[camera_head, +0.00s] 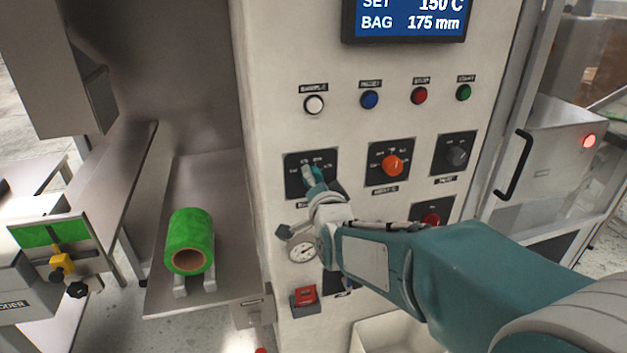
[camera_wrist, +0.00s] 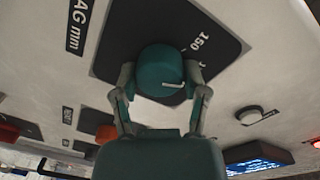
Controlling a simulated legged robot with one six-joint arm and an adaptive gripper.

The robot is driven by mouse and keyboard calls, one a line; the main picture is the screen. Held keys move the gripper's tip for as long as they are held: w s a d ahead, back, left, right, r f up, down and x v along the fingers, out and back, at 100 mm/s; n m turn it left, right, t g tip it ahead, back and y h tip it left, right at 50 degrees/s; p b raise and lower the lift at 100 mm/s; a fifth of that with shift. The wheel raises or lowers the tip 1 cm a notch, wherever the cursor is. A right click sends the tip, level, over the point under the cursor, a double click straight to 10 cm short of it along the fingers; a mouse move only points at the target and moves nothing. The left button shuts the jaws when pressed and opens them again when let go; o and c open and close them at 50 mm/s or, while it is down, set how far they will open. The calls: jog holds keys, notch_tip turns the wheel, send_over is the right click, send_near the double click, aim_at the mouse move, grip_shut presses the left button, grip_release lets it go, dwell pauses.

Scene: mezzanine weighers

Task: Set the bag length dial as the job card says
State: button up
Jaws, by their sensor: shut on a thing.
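The bag length dial is a round teal knob (camera_wrist: 155,65) with a white pointer line, on a black plate (camera_wrist: 110,55) in the wrist view. The plate shows "150", and a label (camera_wrist: 78,22) beside it ends in "AG mm". My gripper (camera_wrist: 160,78) has its two grey fingers shut on the sides of the knob. In the head view the dial's plate (camera_head: 292,178) is at the left of the panel, with my gripper (camera_head: 313,178) over it. The display (camera_head: 405,18) reads SET 150 C and BAG 175 mm. I cannot make out a job card.
A gauge (camera_head: 303,250) and a red switch (camera_head: 304,295) are below. A green roll (camera_head: 196,232) lies to the left.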

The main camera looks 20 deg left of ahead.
dwell(0.3)
jog(key=o, duration=1.2)
jog(key=shift+w, duration=0.1)
jog(key=shift+c, duration=0.2)
jog(key=v, duration=1.2)
jog(key=shift+f, duration=0.15)
